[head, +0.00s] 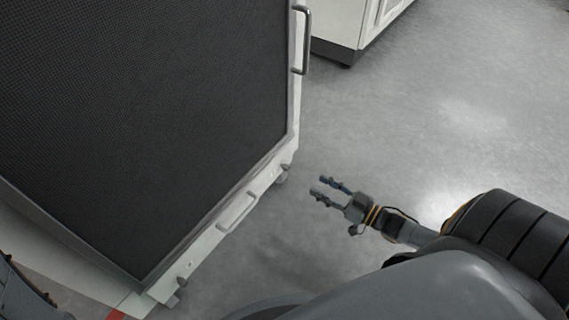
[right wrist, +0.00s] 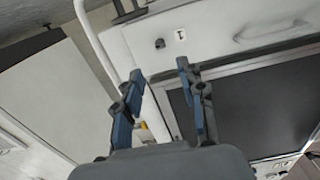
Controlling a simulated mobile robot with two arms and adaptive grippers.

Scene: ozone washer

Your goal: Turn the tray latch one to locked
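A small dark knob (right wrist: 160,43), which looks like tray latch one, sits on a pale front panel beside a white label (right wrist: 180,35) that seems to read 1. It is in the right wrist view, beyond my fingertips. Its turned position is too small to tell. My right gripper (head: 317,186) is open and empty, over the floor to the right of the unit in the head view. Its two spread fingers also show in the right wrist view (right wrist: 160,69), apart from the knob. My left gripper is not in view.
The unit has a large dark mesh top (head: 150,110) and pale edges with handles (head: 237,211) and (head: 301,40). A white cabinet (head: 345,25) stands at the back. A white bar (right wrist: 98,45) runs near my right fingers. Grey floor (head: 450,110) is clear on the right.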

